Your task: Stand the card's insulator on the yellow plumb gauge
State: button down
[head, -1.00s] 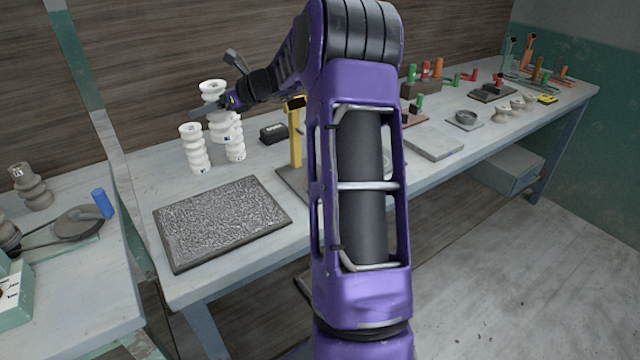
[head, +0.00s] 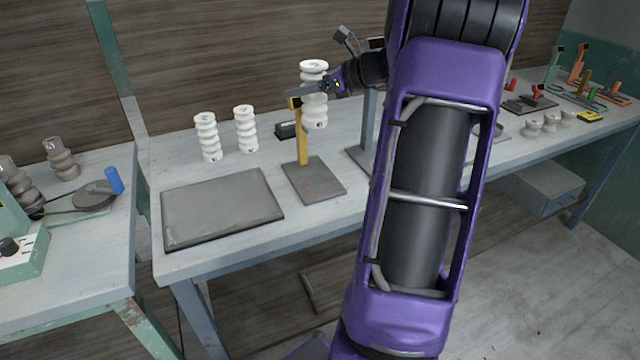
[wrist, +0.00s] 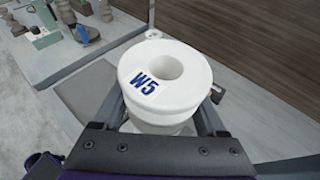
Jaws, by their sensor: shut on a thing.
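My gripper (head: 312,90) is shut on a white ribbed insulator (head: 314,68), held upright in the air. In the wrist view the insulator (wrist: 182,62) shows blue "W5" on its top ring, between my fingers. I cannot make out a readable card.
Two white insulators (head: 207,138) (head: 245,130) stand on the bench left of the gauge. A grey mat (head: 222,208) lies in front of them. A small black box (head: 287,130) sits behind the yellow post. A blue-grey post (head: 370,112) stands right, partly hidden by my arm.

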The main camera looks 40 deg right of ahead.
jog(key=shift+s+d, duration=0.1)
jog(key=shift+s, duration=0.1)
notch_tip(320, 180, down, 18)
jog(key=b, duration=0.3)
jog(key=shift+r, duration=0.15)
jog(key=shift+f+b, duration=0.2)
jog(key=shift+b, duration=0.15)
grip_release()
